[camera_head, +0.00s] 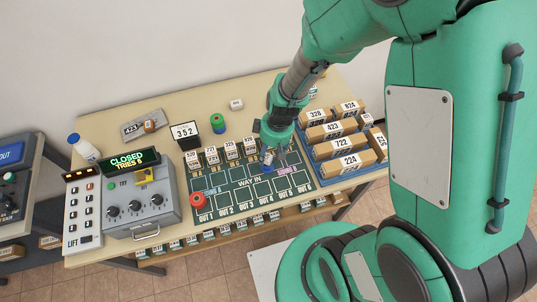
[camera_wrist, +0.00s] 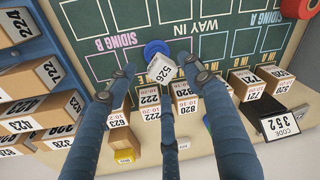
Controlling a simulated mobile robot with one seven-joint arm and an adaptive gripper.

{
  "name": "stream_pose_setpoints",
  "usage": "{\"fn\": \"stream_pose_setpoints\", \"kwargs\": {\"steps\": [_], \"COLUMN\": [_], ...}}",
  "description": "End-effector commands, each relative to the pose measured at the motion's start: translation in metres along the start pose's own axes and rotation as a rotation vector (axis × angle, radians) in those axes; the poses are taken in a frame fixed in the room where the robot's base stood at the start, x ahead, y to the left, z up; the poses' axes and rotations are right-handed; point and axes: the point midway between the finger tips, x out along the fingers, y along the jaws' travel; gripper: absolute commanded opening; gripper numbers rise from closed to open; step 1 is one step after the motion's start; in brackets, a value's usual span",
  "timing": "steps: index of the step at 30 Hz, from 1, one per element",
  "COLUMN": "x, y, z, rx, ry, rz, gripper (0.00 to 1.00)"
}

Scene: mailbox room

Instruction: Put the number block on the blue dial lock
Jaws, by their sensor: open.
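A small white block marked 526 (camera_wrist: 162,68) leans at an angle against or over a round blue piece (camera_wrist: 156,47) on the green board; I cannot tell if they touch. My gripper (camera_head: 273,154) is open and points down over the board, its fingers spread around the block in the wrist view (camera_wrist: 157,72). In the head view the fingers partly hide the block and the blue piece. A grey box with black dials (camera_head: 142,208) and a CLOSED display stands at the left. A blue-screened panel (camera_head: 9,155) sits at the far left edge; I cannot tell which is the blue dial lock.
The green board (camera_head: 232,199) has marked slots and a red round piece (camera_head: 198,201). Numbered boxes (camera_head: 340,144) fill a blue rack at right.

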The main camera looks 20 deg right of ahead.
Motion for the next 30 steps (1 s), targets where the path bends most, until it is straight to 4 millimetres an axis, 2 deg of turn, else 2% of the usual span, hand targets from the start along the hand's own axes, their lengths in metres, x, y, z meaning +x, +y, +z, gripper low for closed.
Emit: {"fn": "stream_pose_setpoints", "kwargs": {"steps": [9, 15, 21, 30], "x": [-0.056, -0.081, -0.092, -0.093], "y": [0.001, 0.0, 0.0, 0.0], "z": [-0.001, 0.0, 0.0, 0.0], "rx": [0.001, 0.001, 0.001, 0.001], "ry": [0.003, 0.001, 0.0, 0.0], "rz": [0.002, 0.0, 0.0, 0.0], "gripper": [0.51, 0.51, 0.51, 0.51]}}
